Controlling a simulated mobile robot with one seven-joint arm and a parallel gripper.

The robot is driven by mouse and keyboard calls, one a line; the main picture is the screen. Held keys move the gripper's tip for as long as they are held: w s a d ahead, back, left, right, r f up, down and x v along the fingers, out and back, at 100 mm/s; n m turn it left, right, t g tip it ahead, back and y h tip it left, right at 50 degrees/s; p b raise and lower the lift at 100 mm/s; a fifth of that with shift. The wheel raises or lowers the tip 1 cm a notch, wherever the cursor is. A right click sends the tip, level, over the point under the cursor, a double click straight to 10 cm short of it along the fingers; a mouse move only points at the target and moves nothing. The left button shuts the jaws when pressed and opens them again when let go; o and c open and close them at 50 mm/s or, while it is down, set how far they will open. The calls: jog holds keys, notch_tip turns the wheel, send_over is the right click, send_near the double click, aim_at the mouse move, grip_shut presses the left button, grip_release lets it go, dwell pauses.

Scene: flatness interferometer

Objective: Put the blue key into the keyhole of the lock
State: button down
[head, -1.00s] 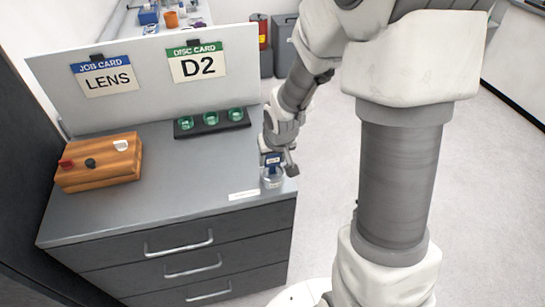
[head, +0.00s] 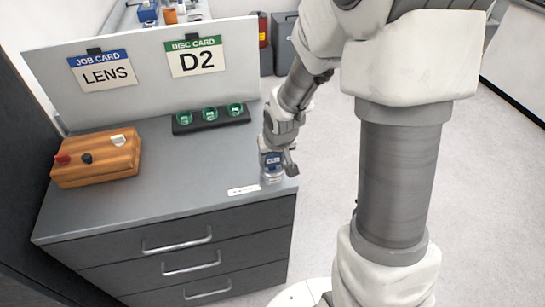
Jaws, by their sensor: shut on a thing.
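My gripper (head: 273,152) is at the right front part of the grey cabinet top, pointing down. It is shut on a small blue piece with white marks (head: 271,160), which I take for the blue key; its shape is too small and too covered to tell. Right below it is a short, clear or silvery round piece (head: 272,178) near the right edge of the top. I cannot tell if this is the lock, and no keyhole shows. Whether the blue piece touches it or goes into it cannot be told.
A wooden block (head: 100,170) with red, black and white pieces sits on the left of the cabinet top (head: 180,185). A black rack (head: 205,126) with green rings stands behind. An upright panel (head: 135,95) with two cards closes the back. A white label strip (head: 243,190) lies near the front.

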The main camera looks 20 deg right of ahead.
jog(key=shift+c, duration=0.9)
grip_release()
jog(key=p+v, duration=0.4)
jog(key=v, duration=1.3)
jog(key=shift+r, duration=0.25)
jog(key=p+v, duration=0.5)
jog(key=v, duration=0.3)
jog(key=shift+p, duration=0.4)
